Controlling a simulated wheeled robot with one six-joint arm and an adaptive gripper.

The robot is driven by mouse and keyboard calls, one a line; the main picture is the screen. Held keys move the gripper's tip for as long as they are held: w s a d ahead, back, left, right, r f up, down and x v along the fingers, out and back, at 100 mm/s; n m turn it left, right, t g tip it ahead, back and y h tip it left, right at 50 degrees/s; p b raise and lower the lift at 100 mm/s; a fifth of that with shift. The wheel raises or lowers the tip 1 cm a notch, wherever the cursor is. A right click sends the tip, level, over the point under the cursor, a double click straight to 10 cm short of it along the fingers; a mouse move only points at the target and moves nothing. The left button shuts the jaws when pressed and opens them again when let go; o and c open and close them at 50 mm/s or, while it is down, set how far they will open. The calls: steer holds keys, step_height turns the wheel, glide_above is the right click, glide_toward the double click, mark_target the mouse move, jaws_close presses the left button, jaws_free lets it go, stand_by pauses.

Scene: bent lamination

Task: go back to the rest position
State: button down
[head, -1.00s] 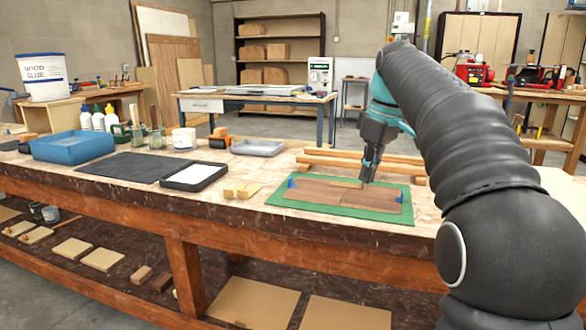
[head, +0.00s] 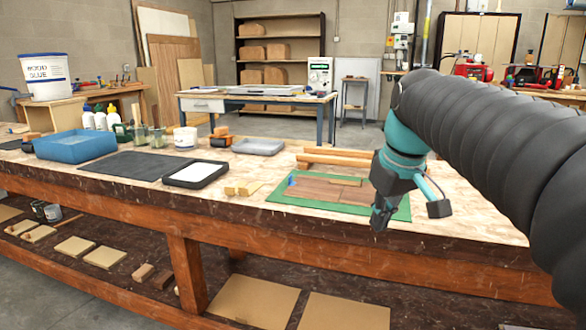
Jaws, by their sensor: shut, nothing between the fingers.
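My gripper (head: 380,222) is shut and empty. It points down near the front right edge of the green mat (head: 283,195), in front of it in the picture. Brown wood veneer sheets (head: 325,190) lie flat on the mat, with a small wooden strip (head: 345,181) on top of them. A blue piece (head: 292,181) shows at the left end of the sheets. The gripper and wrist hide the right part of the mat and sheets.
The workbench (head: 235,210) carries a blue tub (head: 75,147), a dark tray with white contents (head: 196,174), wooden wedges (head: 243,189) and long wooden bars (head: 335,158) behind the mat. The floor behind the bench has open room.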

steer(key=s+f+m+t, duration=0.2)
steer(key=s+f+m, duration=0.2)
steer(key=s+f, duration=1.2)
steer(key=shift+s+d+f+m+h, duration=0.2)
steer(key=shift+s+m+h, duration=0.15)
steer(key=shift+s, duration=0.5)
